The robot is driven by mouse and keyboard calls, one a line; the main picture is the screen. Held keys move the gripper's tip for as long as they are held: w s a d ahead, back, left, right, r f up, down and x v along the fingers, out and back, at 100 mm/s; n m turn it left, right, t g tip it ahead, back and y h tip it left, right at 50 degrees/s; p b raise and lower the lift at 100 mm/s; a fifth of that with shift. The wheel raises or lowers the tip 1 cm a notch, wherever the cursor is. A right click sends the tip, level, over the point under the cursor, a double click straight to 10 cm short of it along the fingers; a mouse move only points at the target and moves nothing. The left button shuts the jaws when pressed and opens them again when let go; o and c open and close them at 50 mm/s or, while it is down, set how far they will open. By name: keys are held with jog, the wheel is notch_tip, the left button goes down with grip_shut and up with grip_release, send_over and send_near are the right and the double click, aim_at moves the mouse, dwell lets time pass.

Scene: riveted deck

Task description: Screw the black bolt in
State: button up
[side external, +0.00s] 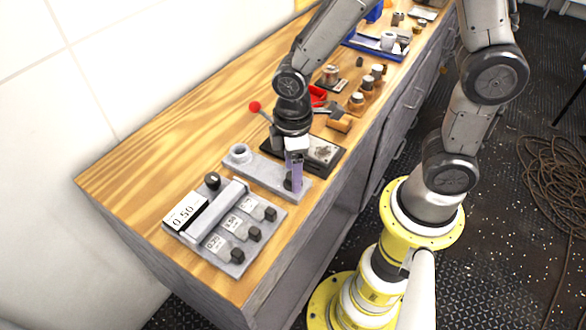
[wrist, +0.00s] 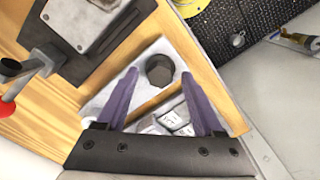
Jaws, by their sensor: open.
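The black bolt (wrist: 160,68) shows in the wrist view as a dark, faceted head on a light grey plate. In the side view the bolt (side external: 288,182) is a small dark shape at the right end of the grey plate (side external: 262,176), partly hidden by a finger. My gripper (side external: 295,188) points down over that end of the plate. In the wrist view my gripper (wrist: 159,74) is open, its two purple fingers spread, with the bolt head appearing between their tips. I cannot tell how deep the bolt sits or whether a finger touches it.
A panel with a 0.50 display (side external: 185,212) and black knobs lies in front. A dark-based fixture with a red-ball lever (side external: 254,107) stands just behind. Bare wood lies toward the wall.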

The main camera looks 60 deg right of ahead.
jog(key=shift+f, duration=0.1)
grip_shut()
dwell(0.3)
